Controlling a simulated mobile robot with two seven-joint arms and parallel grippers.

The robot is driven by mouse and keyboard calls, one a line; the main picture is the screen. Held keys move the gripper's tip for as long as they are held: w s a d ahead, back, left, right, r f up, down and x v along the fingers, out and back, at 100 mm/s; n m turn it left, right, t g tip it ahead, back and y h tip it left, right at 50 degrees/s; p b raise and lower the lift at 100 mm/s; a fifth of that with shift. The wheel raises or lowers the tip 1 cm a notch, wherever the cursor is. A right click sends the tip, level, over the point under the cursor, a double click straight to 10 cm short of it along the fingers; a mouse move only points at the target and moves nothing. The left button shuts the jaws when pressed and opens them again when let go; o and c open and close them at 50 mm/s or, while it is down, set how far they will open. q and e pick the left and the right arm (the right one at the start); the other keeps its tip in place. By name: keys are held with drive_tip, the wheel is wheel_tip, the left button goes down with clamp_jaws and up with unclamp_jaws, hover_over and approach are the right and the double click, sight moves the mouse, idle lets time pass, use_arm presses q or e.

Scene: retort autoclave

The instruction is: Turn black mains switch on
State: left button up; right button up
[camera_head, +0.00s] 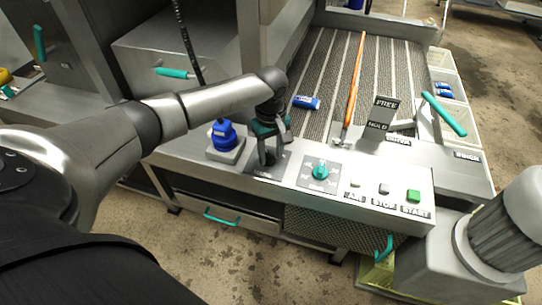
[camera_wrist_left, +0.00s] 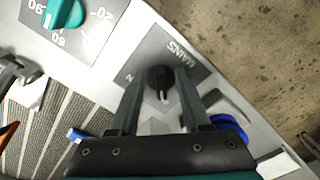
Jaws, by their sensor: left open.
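The black mains switch (camera_wrist_left: 161,82) is a round knob with a pale pointer line on a dark grey plate marked MAINS, in the left wrist view. In the head view its plate (camera_head: 266,174) shows on the panel, mostly behind my gripper. My left gripper (camera_wrist_left: 160,76) is open, with one finger on each side of the knob; I cannot tell whether they touch it. In the head view the left gripper (camera_head: 270,153) points down over the plate. My right gripper is not in view.
A teal timer dial (camera_head: 320,171) sits right of the switch, with the green START button (camera_head: 413,196) farther right. A blue knob (camera_head: 223,134) on a grey block stands close left of the gripper. A ribbed conveyor bed (camera_head: 333,60) lies behind, with an orange-handled tool (camera_head: 356,80).

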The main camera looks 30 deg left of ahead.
use_arm(q)
drive_tip(key=shift+f, duration=0.25)
clamp_jaws()
idle(0.5)
